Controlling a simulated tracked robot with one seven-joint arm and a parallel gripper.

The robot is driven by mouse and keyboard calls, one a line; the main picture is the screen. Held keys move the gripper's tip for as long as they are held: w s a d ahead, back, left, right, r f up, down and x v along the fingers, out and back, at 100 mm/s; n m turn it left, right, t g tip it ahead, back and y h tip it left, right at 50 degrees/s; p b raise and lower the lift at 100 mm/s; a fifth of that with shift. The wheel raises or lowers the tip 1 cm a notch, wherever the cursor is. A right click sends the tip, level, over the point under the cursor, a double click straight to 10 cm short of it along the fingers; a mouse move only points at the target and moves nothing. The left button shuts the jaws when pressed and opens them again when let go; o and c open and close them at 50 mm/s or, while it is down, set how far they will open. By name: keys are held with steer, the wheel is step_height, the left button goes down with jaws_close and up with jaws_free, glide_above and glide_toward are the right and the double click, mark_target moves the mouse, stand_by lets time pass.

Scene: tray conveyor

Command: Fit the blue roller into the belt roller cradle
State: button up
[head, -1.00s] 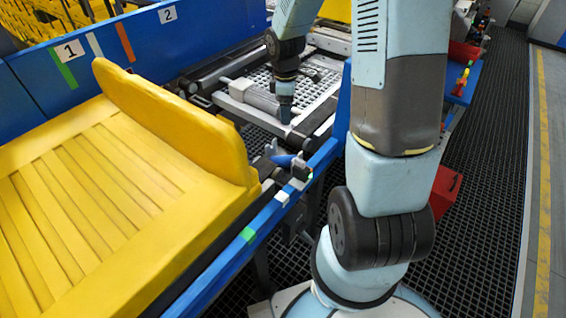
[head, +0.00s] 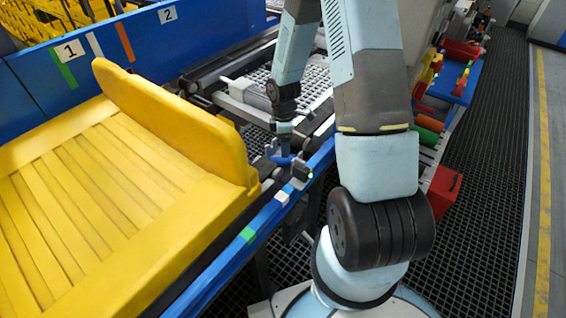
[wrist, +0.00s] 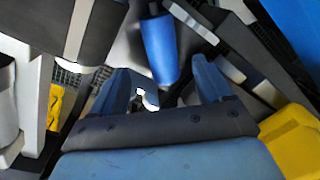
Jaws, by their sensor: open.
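The blue roller (head: 283,161) shows at the conveyor's near side in the head view, just right of the yellow tray. It shows larger in the wrist view (wrist: 159,48), with a thin end fitting at its top. My gripper (head: 287,148) is low over the roller, pointing down. In the wrist view my gripper (wrist: 162,70) is open, its fingers on either side of the roller's lower end with gaps to both. I cannot tell whether the roller is seated or only resting there. The cradle is not clearly distinguishable around the roller and my fingers.
The yellow tray (head: 90,200) stands close on the left, its raised end beside my gripper. A blue rail (head: 265,222) runs along the near side. A grey conveyor frame (head: 245,97) lies behind. A red box (head: 442,190) and a blue shelf (head: 455,85) are right of my arm.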

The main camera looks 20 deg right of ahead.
steer(key=shift+s+f, duration=0.2)
steer(key=shift+f, duration=1.5)
steer(key=shift+s+f, duration=0.2)
steer(key=shift+f, duration=1.45)
steer(key=shift+c, duration=0.3)
jaws_close()
steer(key=shift+w+a+r, duration=0.15)
steer(key=shift+r, duration=0.45)
step_height(320, 180, up, 10)
steer(key=w+a, duration=0.5)
steer(key=w, duration=0.3)
steer(key=w+a, duration=0.6)
steer(key=w, duration=0.2)
steer(key=s+d+r+m, duration=0.2)
steer(key=s+d+m, duration=0.2)
steer(key=s, duration=0.4)
steer(key=s+d+r+m+y, duration=0.1)
steer(key=s+d+r+m, duration=0.1)
steer(key=s+d+m, duration=0.2)
steer(key=s+d, duration=0.3)
steer(key=s, duration=0.1)
steer(key=shift+d+m, duration=0.25)
steer(key=shift+m, duration=0.15)
